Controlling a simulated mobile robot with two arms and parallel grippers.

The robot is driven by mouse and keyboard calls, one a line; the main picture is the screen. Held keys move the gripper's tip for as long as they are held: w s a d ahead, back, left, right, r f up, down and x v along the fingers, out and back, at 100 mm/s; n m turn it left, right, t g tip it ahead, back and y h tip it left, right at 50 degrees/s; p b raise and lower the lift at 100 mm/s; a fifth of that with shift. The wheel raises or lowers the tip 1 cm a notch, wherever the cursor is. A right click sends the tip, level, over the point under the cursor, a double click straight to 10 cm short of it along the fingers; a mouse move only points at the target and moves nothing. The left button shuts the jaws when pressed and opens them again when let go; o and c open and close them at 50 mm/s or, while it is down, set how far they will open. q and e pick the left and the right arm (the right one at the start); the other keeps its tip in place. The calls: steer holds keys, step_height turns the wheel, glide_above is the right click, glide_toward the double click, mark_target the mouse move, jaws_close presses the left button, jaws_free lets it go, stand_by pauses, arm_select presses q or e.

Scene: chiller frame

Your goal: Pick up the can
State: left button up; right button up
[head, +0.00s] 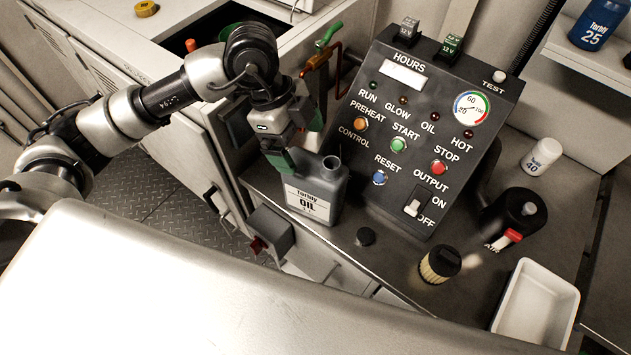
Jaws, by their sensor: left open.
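The can is a grey oil can (315,198) with a white "OIL" label, standing upright on the metal counter left of the control panel. Its round neck is open at the top right. My left gripper (297,156) comes in from the upper left and is at the top left of the can, by its handle side. Its jaws are open, with a green-tipped finger on the near left side. The gripper covers part of the can's top, so I cannot tell whether the fingers touch it. My right gripper is not in view.
The black control panel (400,150) stands close right of the can. A black cap (365,237), a filter (440,264), a black canister (515,222), a white bottle (541,157) and a white tray (535,308) are on the counter. Red pipework with a green lever (328,37) is behind.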

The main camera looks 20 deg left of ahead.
mark_target(310, 163)
arm_select(q)
steer(key=shift+x, duration=1)
steer(key=x, duration=0.1)
steer(key=p+x, duration=0.1)
steer(key=x, duration=0.1)
steer(key=p+x, duration=0.1)
steer(key=x, duration=0.1)
steer(key=shift+s+d+r, duration=0.15)
steer(key=shift+s, duration=0.2)
steer(key=shift+d+f, duration=0.15)
steer(key=shift+f, duration=0.2)
steer(key=shift+c, duration=0.2)
steer(key=shift+w+r, duration=0.1)
jaws_close()
